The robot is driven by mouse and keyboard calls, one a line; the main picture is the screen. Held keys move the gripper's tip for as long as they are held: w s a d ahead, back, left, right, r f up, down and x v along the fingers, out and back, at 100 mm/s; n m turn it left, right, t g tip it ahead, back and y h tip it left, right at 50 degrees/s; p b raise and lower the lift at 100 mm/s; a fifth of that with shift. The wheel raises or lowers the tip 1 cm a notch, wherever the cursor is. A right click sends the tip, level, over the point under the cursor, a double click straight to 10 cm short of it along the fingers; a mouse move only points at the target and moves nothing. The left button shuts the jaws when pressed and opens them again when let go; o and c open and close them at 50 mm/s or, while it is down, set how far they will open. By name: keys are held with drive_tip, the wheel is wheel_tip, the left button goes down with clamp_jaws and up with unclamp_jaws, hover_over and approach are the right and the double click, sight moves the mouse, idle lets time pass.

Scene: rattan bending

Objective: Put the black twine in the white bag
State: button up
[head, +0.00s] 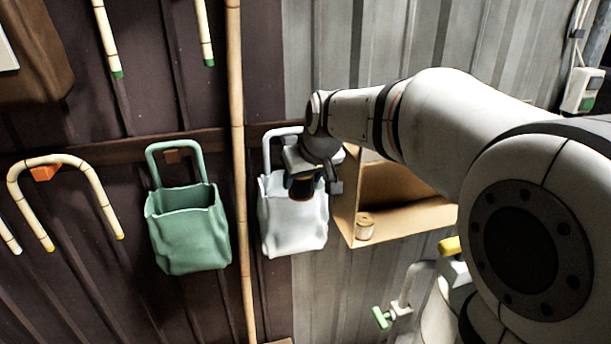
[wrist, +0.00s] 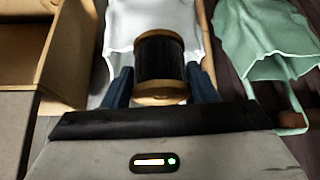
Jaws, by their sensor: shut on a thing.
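The black twine is a spool with tan ends (wrist: 160,62); in the head view it is a small dark shape (head: 302,190) under my gripper. My gripper (head: 312,182) is shut on the spool, with its blue fingers on both sides of it in the wrist view (wrist: 160,85). The white bag (head: 292,228) hangs on the wall by its handle. The spool is in front of the bag's upper part in the head view and overlaps the bag (wrist: 190,18) in the wrist view. I cannot tell whether the spool is inside the opening.
A green bag (head: 190,235) hangs to the left, past a vertical bamboo pole (head: 238,100). An open wooden box (head: 430,217) is close to the right of the white bag, with a light-coloured spool (head: 365,226) at its edge. Curved rattan pieces (head: 90,185) hang further left.

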drive_tip(key=w+a+p, duration=0.1)
drive_tip(key=w, duration=0.6)
drive_tip(key=shift+a+f, duration=0.2)
drive_tip(key=shift+f, duration=0.2)
drive_tip(key=o, duration=1.1)
drive_tip(key=shift+r, duration=0.1)
drive_tip(key=b+v, duration=0.1)
drive_tip(key=v, duration=0.7)
drive_tip(key=shift+s+b, duration=0.1)
drive_tip(key=shift+b, duration=0.2)
